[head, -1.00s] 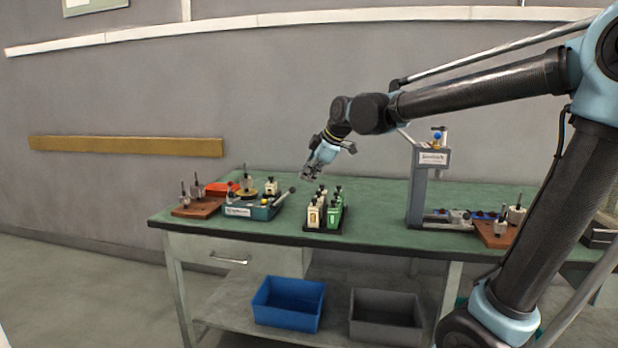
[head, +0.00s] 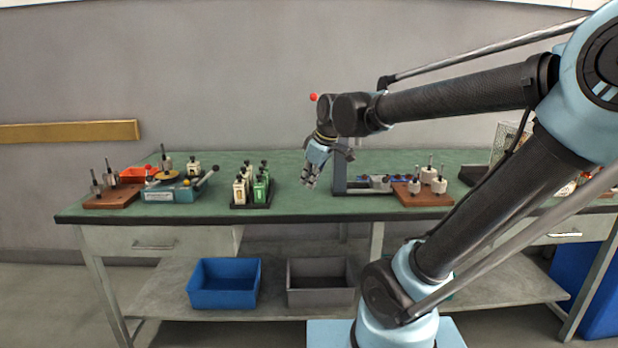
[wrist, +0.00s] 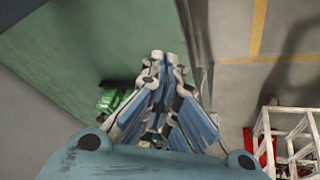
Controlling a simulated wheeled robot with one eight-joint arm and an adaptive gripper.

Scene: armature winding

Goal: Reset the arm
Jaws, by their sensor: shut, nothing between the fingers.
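My arm reaches from the right side of the head view, its forearm running left above the green bench (head: 310,205). My gripper (head: 309,183) hangs at its end, pointing down, in front of the grey post of a bench stand (head: 340,165). In the wrist view the fingers of my gripper (wrist: 164,57) come together at the tips with nothing between them. In the head view it appears just right of the black rack of cream and green containers (head: 250,190). A green container (wrist: 109,100) shows beside the fingers in the wrist view.
A wooden board with spindles (head: 110,195) and a teal winding fixture (head: 172,191) are at the bench's left. Another board with armatures (head: 424,192) lies right of the gripper. A blue bin (head: 224,284) and grey bin (head: 320,282) sit on the lower shelf. Open floor shows in front.

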